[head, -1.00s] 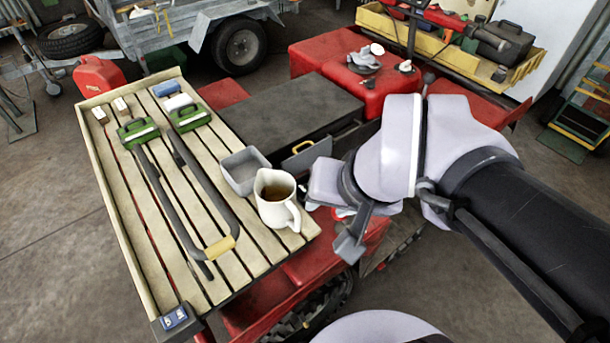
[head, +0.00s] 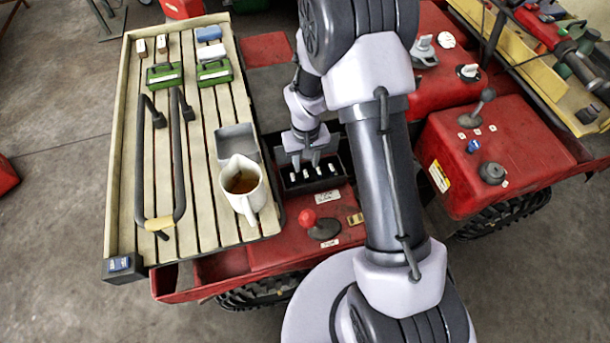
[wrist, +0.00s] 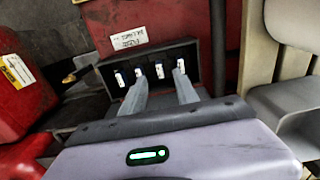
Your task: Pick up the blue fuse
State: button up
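Several small white fuses with dark or bluish ends stand in a row in an open black box (head: 285,186). The leftmost fuse (wrist: 119,78) and the rightmost fuse (wrist: 181,66) in the wrist view show bluish marks. I cannot tell surely which is the blue fuse. My gripper (head: 306,160) is over the box, pointing down.
A slatted rack (head: 205,215) at left carries a cup (head: 243,190), a grey tray (head: 237,139), green-topped blocks and a bent black bar. A red-knobbed lever (head: 308,217) stands in front of the box. A red panel (head: 500,150) with knobs is at right.

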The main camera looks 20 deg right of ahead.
aim_at(306, 174)
jog(key=f+b, duration=0.1)
jog(key=f, duration=0.2)
jog(key=f+b, duration=0.1)
jog(key=f, duration=0.2)
jog(key=shift+w+f, duration=0.2)
jog(key=shift+f, duration=0.15)
jog(key=shift+r, duration=0.15)
jog(key=shift+c, duration=0.7)
grip_shut()
